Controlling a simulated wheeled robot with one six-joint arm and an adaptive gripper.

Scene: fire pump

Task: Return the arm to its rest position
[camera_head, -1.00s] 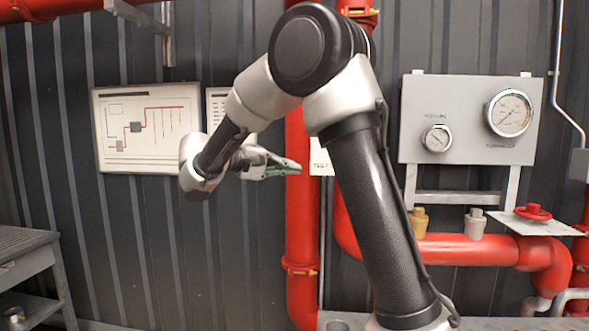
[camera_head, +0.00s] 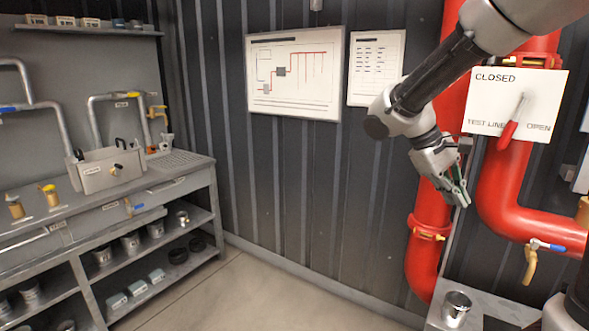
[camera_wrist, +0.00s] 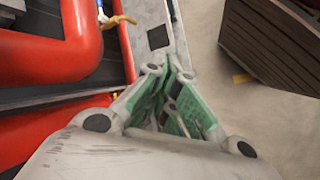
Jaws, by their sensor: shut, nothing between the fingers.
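My gripper (camera_head: 462,196) hangs at the end of my bent arm, right of centre in the head view. It points down in front of the red vertical pipe (camera_head: 432,205). Its fingers are shut with nothing between them. In the wrist view, the green-padded fingers (camera_wrist: 172,100) come together at the middle of the picture. My upper arm runs out of the head view at the top right.
A white "CLOSED / OPEN" plate with a red-handled lever (camera_head: 509,130) is right of my gripper. A blue-handled valve (camera_head: 545,245) and a metal cup (camera_head: 456,306) are lower. A grey workbench (camera_head: 180,186) stands left. The floor between is clear.

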